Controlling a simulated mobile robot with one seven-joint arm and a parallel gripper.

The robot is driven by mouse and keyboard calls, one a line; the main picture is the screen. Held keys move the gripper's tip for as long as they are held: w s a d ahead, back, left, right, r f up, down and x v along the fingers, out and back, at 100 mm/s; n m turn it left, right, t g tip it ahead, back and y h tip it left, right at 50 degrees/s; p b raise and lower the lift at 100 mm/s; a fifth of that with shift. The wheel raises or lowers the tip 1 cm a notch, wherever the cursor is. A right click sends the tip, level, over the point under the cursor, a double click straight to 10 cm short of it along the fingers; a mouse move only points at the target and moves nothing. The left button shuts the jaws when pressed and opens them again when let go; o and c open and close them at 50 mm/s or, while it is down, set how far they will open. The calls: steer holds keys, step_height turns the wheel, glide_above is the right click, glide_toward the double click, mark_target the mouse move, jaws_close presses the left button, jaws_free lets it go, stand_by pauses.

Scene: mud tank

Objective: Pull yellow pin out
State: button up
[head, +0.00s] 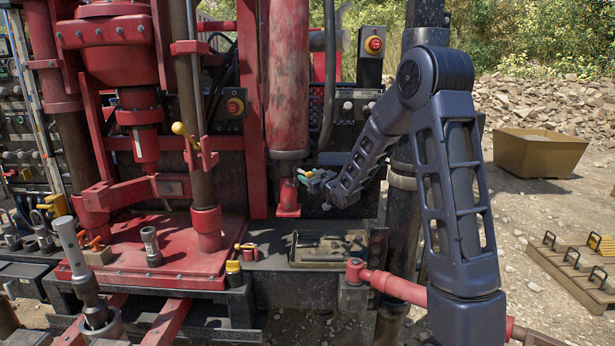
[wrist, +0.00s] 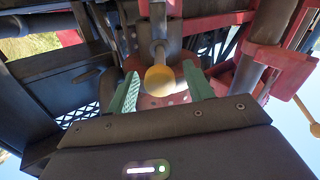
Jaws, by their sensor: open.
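The yellow pin (wrist: 160,80) shows in the wrist view as a round yellow knob on a grey shaft. My gripper (wrist: 160,70) is open, with one green finger on each side of the knob. Gaps show between the knob and both fingers, and nothing is held. In the head view my gripper (head: 309,178) reaches left to the foot of the worn red cylinder (head: 288,90). A small yellow spot shows at its fingertips there, but the pin's shaft is too small to make out.
A second yellow ball (head: 178,128) sits on a lever to the left. A shallow tray (head: 328,250) with tools lies on the ledge below my gripper. Red posts and a red base plate (head: 140,262) fill the left. An ochre tub (head: 540,150) stands on gravel at right.

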steer(key=v, duration=0.8)
steer(key=shift+s+d, duration=0.2)
steer(key=shift+s, duration=0.15)
steer(key=shift+d+r, duration=0.1)
steer(key=s+d+r+m+g+h, duration=0.25)
steer(key=s+d+h, duration=0.25)
steer(key=s+d, duration=0.3)
steer(key=s+d+r+m+g+h, duration=0.1)
steer(key=s+d+r+m+h, duration=0.3)
steer(key=d, duration=0.6)
steer(key=s+d+m+g, duration=0.1)
steer(key=s+d+g, duration=0.2)
steer(key=s, duration=1)
steer(key=s+d+f+m+g+h, duration=0.1)
steer(key=s+d+g, duration=0.2)
steer(key=s, duration=1)
steer(key=shift+s+d+f+g, duration=0.15)
steer(key=shift+s+d+g, duration=0.05)
steer(key=shift+g, duration=0.15)
steer(key=shift+m, duration=0.25)
